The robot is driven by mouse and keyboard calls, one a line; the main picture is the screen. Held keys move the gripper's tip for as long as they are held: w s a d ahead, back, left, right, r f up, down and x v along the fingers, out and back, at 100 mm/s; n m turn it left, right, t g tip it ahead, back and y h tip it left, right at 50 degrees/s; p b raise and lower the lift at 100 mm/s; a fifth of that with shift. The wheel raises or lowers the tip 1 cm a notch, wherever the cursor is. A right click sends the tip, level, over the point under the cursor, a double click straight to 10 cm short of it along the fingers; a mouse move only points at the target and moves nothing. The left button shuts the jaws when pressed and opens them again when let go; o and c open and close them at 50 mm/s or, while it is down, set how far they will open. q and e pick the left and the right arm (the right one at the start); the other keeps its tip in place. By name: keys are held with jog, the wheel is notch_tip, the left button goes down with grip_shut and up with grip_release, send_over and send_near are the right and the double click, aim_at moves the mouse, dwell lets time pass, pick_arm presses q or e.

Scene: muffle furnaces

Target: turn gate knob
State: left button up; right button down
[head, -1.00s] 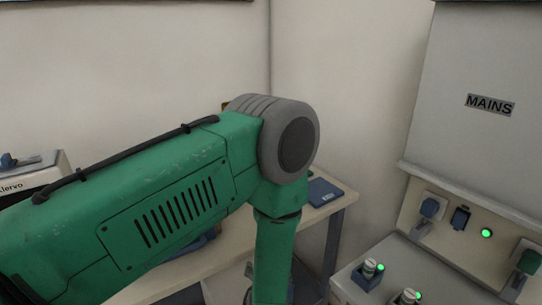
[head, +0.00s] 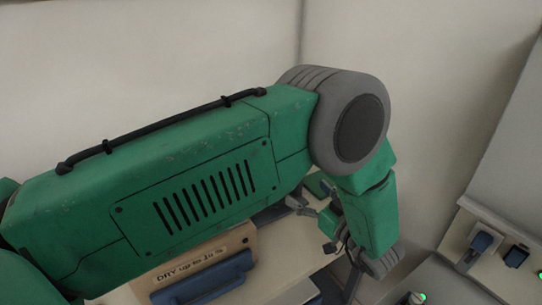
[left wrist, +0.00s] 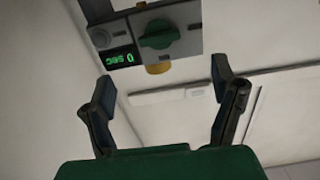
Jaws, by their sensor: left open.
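A green knob (left wrist: 160,34) sits on a small grey panel at the top of the left wrist view. It may be the gate knob; no label for it can be read. In the head view my left gripper (head: 312,226) shows small beyond my green forearm, which hides much of the scene. My right gripper is not in view.
A tan front with a "DRY up to" label (head: 205,264) and a blue handle (head: 205,283) lies below my arm. At right, a pale panel carries a blue switch (head: 485,243) and a dark switch (head: 516,256). An orange cylinder (left wrist: 159,68) sits under the knob.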

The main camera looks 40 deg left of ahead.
pick_arm(q)
jog(key=p+x, duration=0.2)
jog(key=x, duration=1.1)
jog(key=shift+a, duration=0.25)
jog(key=shift+w+d+r, duration=0.1)
jog(key=shift+d, duration=0.35)
jog(key=shift+w+d+r, duration=0.1)
jog(key=shift+d+r, duration=0.05)
jog(key=shift+d, duration=0.5)
jog(key=c, duration=0.7)
jog(key=shift+s+r, duration=0.15)
jog(key=shift+r, duration=0.05)
jog(key=c, duration=0.5)
jog(key=shift+o, duration=0.2)
jog(key=shift+a, duration=0.45)
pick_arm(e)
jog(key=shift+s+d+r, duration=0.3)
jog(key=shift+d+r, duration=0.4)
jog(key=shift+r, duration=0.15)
